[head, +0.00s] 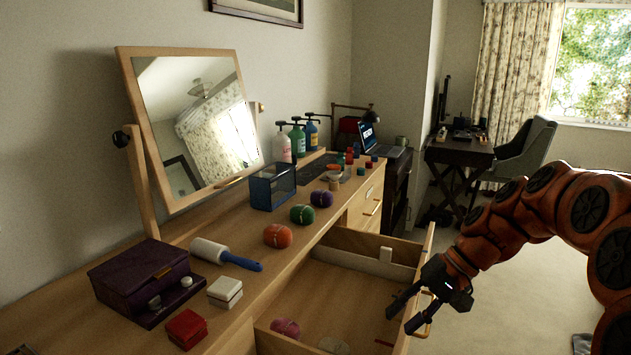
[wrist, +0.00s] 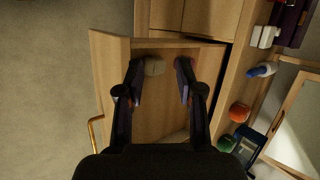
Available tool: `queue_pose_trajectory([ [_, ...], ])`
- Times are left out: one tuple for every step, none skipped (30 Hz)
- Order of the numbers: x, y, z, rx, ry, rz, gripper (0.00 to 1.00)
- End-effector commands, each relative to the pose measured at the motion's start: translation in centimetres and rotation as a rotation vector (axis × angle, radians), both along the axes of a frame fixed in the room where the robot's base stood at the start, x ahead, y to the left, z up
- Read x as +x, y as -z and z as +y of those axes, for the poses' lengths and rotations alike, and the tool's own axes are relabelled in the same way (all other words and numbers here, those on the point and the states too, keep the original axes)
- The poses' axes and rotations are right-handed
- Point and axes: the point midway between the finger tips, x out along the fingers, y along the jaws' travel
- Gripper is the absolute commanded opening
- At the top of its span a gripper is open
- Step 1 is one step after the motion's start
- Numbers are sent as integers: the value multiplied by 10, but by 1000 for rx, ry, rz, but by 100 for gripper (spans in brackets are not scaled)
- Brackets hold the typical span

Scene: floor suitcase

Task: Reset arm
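My gripper (head: 402,312) is open and empty, near the front panel of the pulled-out drawer (head: 350,290) in the head view. In the wrist view my gripper (wrist: 159,78) has its two fingers spread over the drawer (wrist: 155,115). A beige rounded item (wrist: 154,66) shows between the fingers, lower down in the drawer. A pink ball (head: 285,328) lies in the drawer; in the wrist view it is partly hidden by the right finger. My arm reaches in from the right of the head view.
The dresser top holds a tilting mirror (head: 195,125), purple box (head: 145,280), lint roller (head: 225,254), orange ball (head: 278,236), green ball (head: 302,214), purple ball (head: 322,198) and blue mesh holder (head: 273,187). The drawer's gold handle (head: 426,322) is close to my gripper. Carpet (head: 490,300) is open to the right.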

Motion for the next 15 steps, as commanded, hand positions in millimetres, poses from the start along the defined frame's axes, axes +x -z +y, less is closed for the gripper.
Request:
queue_pose_trajectory([
  [-15, -15, 8, -29, -21, 4, 37],
  [-24, -18, 11, -47, -31, 10, 37],
  [-35, -21, 15, -72, -46, 15, 37],
  [-44, -24, 17, -90, -57, 17, 37],
  [-52, -27, 20, -109, -67, 19, 37],
  [-64, -29, 23, -134, -80, 25, 37],
  [-72, -31, 24, -152, -90, 27, 37],
  [-80, -34, 26, -171, -99, 27, 37],
  [-92, -38, 27, -196, -111, 29, 37],
  [-101, -39, 28, -214, -120, 34, 37],
  [-109, -41, 29, -232, -129, 37, 37],
  [-121, -44, 29, -258, -141, 37, 37],
  [-130, -46, 29, -278, -150, 39, 37],
  [-139, -47, 29, -295, -158, 43, 37],
  [-150, -49, 28, -321, -169, 45, 37],
])
